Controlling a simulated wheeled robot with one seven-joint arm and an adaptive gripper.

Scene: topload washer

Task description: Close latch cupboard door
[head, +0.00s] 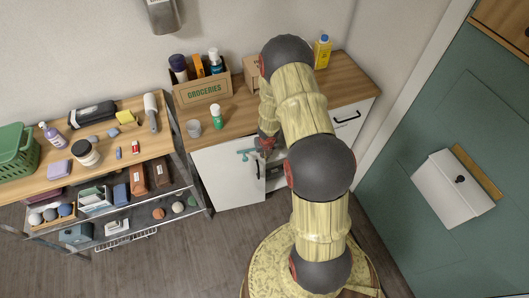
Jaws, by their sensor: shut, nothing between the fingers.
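The white cupboard door (225,180) is under the wooden counter, left of my arm. It has a dark vertical handle (257,169) near its right edge. A dark gap shows to the right of that edge, so the door appears ajar; how far is hard to tell. No latch can be made out. My gripper (245,154), with teal fingers, is shut and empty near the top of the door, just above the handle. Whether it touches the door cannot be told. My arm hides part of the cupboard.
The counter (238,124) holds a groceries box (203,89), a green bottle (217,116), a cup (193,128) and a yellow bottle (322,51). A loaded shelf unit (100,152) stands left. A white drawer front (349,122) is at right. Floor before the door is clear.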

